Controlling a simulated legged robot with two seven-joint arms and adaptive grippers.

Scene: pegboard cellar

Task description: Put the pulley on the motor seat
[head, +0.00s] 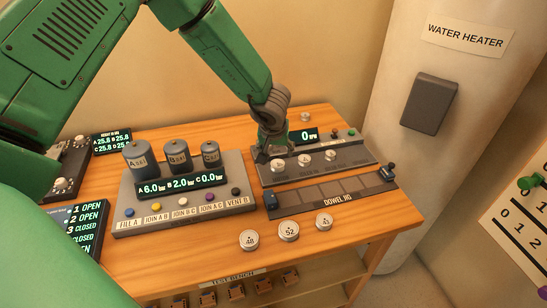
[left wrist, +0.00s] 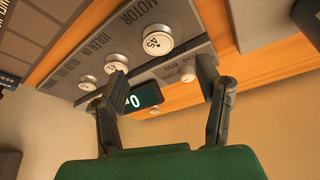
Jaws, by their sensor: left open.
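Several round silver discs that look like pulleys are in view. Three numbered ones lie on the table's front part: a left one (head: 249,240), a middle one (head: 289,231) marked 52, and a right one (head: 324,222). Three more sit in a row on the grey drive panel (head: 350,157). The panel's MOTOR lettering (left wrist: 135,16) shows in the left wrist view beside the nearest marked disc (left wrist: 158,40); the head view shows a panel disc (head: 277,165) beside the gripper. My left gripper (head: 266,154) is open and empty above the panel's left end. My right gripper is out of view.
A display reading 0 (head: 304,136) stands at the panel's back, with another disc (head: 305,117) behind it. A tank console (head: 182,205) stands close on the left.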

